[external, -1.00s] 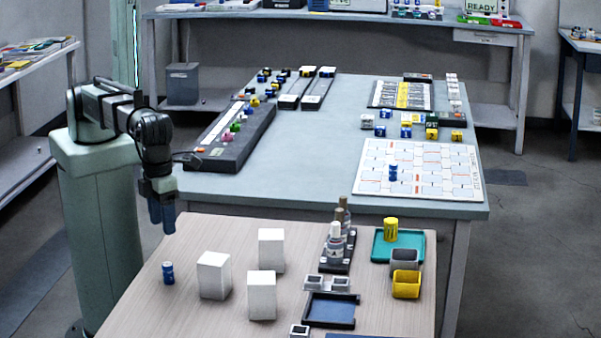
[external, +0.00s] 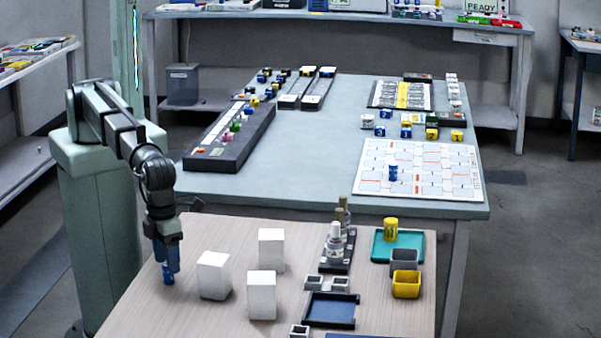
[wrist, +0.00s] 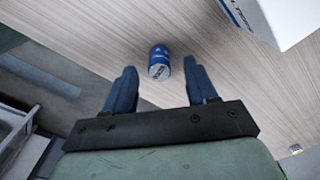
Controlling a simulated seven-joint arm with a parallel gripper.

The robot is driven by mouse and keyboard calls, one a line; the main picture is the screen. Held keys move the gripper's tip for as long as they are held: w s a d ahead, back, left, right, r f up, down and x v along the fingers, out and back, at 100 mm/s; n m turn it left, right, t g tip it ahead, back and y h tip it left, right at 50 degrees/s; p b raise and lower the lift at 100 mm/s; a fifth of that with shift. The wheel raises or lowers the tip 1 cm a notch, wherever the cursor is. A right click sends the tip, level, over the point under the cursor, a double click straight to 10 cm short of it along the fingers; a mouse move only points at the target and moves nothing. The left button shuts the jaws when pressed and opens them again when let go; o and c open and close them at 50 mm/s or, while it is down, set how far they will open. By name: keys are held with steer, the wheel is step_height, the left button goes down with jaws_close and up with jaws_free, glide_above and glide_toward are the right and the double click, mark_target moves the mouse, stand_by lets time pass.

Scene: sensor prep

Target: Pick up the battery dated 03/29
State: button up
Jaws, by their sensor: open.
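A small blue battery with a silvery end (wrist: 159,62) stands on the wooden table, between and just beyond my gripper's fingertips in the wrist view. Its date cannot be read. My gripper (wrist: 160,75) is open, with one blue finger on each side of the battery and gaps on both sides. In the external view my gripper (external: 166,270) is low over the table's left part, and the battery (external: 168,279) shows partly below the fingers. A yellow battery-like cylinder (external: 390,229) stands on a teal tray (external: 412,239) at the right.
Several white blocks stand right of my gripper; the nearest is a white box (external: 213,275). The wooden table's left edge is close to the battery.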

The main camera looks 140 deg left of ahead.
mark_target(168, 278)
step_height(168, 278, down, 3)
steer(key=shift+f, duration=0.15)
jaws_close()
stand_by(0.5)
